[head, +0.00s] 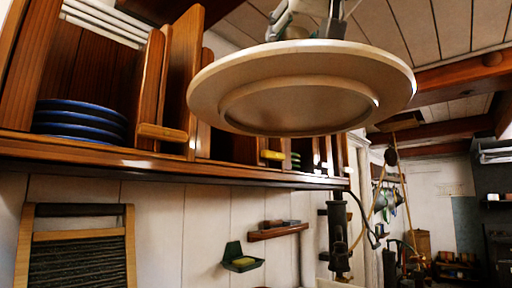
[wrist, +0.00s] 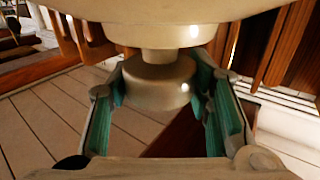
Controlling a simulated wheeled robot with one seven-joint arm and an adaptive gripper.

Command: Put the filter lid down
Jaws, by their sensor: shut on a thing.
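The filter lid (head: 300,62) is a large, round, cream-coloured disc with a stepped underside. It hangs in the air in the upper middle of the head view, its underside facing me. My gripper (head: 308,22) is above it, partly cut off by the top edge. In the wrist view the lid's knob (wrist: 152,88) sits between the teal pads of my gripper (wrist: 162,80), which is shut on it. The lid's broad disc (wrist: 190,12) fills the top of that view. No surface touching the lid is visible.
A wooden wall shelf (head: 90,152) with a stack of blue plates (head: 80,120) runs behind the lid. A washboard (head: 80,250), a green soap dish (head: 241,258) and a dark hand pump (head: 338,235) are lower down. Air below the lid looks clear.

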